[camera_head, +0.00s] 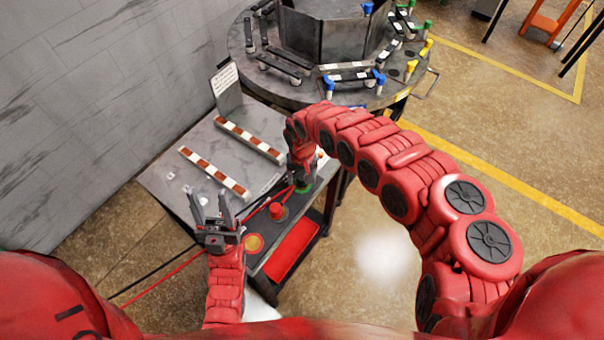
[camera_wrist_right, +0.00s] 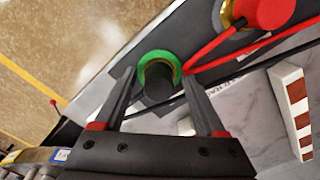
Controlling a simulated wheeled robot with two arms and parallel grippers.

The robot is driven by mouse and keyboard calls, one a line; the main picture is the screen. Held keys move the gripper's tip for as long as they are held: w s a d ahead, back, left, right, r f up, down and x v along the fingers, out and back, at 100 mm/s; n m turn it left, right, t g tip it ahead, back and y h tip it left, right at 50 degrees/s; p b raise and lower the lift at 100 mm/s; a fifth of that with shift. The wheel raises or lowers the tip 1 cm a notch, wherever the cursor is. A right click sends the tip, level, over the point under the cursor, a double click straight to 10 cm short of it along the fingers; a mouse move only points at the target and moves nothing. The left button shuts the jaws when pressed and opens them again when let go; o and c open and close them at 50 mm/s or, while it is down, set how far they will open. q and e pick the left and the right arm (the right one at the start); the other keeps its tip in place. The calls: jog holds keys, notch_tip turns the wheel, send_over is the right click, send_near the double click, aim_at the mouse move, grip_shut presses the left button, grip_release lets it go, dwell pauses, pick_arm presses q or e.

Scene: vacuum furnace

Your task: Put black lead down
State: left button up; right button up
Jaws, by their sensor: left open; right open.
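A black cylindrical end (camera_wrist_right: 158,88), seemingly of the black lead, stands in a green ring (camera_wrist_right: 155,58) on the table's edge strip. The green ring also shows in the head view (camera_head: 305,189). My right gripper (camera_wrist_right: 160,82) is open, with a finger on either side of the black end; I cannot tell whether they touch it. A black cable (camera_head: 160,268) hangs off the table's left side beside a red cable (camera_head: 165,284). My left gripper (camera_head: 222,205) is open and empty over the table's near edge.
A red knob (camera_head: 277,211) and a yellow disc (camera_head: 253,243) sit along the table's front strip. Two red-and-white bars (camera_head: 214,172) lie on the grey table (camera_head: 175,180). A round table (camera_head: 300,90) with several clamps stands behind. A wall is at left.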

aim_at(302, 178)
notch_tip(302, 178, up, 12)
jog(key=b, duration=0.1)
jog(key=shift+r, duration=0.15)
